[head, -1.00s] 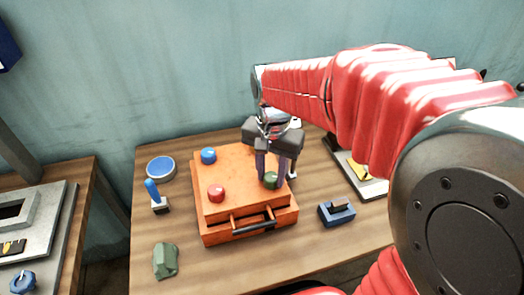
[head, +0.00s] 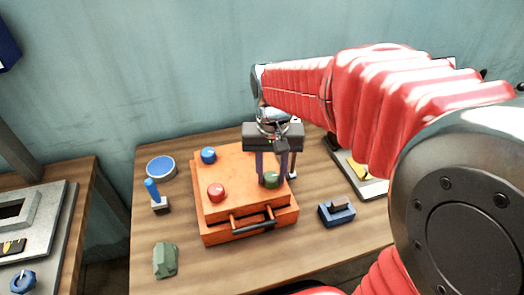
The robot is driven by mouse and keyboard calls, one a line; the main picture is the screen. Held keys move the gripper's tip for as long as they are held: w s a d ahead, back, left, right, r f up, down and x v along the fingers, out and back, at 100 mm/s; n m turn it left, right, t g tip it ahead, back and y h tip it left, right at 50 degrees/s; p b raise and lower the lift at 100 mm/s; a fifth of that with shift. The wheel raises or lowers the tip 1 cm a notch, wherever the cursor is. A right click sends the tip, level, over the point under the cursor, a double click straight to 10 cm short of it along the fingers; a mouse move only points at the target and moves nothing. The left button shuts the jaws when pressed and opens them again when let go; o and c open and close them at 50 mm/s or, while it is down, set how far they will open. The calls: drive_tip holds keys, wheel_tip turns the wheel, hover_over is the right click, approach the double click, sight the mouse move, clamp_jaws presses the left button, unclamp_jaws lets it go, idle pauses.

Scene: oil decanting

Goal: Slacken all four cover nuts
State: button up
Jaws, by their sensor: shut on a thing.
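An orange box with a flat cover (head: 238,203) sits on the wooden table. On the cover I see a blue nut (head: 208,156) at the back left, a red nut (head: 216,193) at the front left and a green nut (head: 271,180) at the front right. The back right corner is hidden behind my gripper, so I cannot see a fourth nut. My gripper (head: 269,183) points down with its fingers shut on the green nut, which sits on the cover. A dark handle (head: 254,228) is on the box's front.
A blue round dish (head: 161,168), a blue-handled tool (head: 154,194) and a green block (head: 165,261) lie left of the box. A dark blue block (head: 337,213) and a tray (head: 352,172) are to its right. The table (head: 225,271) is clear in front.

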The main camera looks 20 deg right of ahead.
drive_tip(key=n, duration=0.4)
drive_tip(key=shift+n, duration=0.3)
drive_tip(key=n, duration=1.4)
drive_tip(key=shift+n, duration=0.4)
drive_tip(key=o, duration=1)
drive_tip(key=shift+o, duration=0.2)
drive_tip(key=shift+r, duration=0.1)
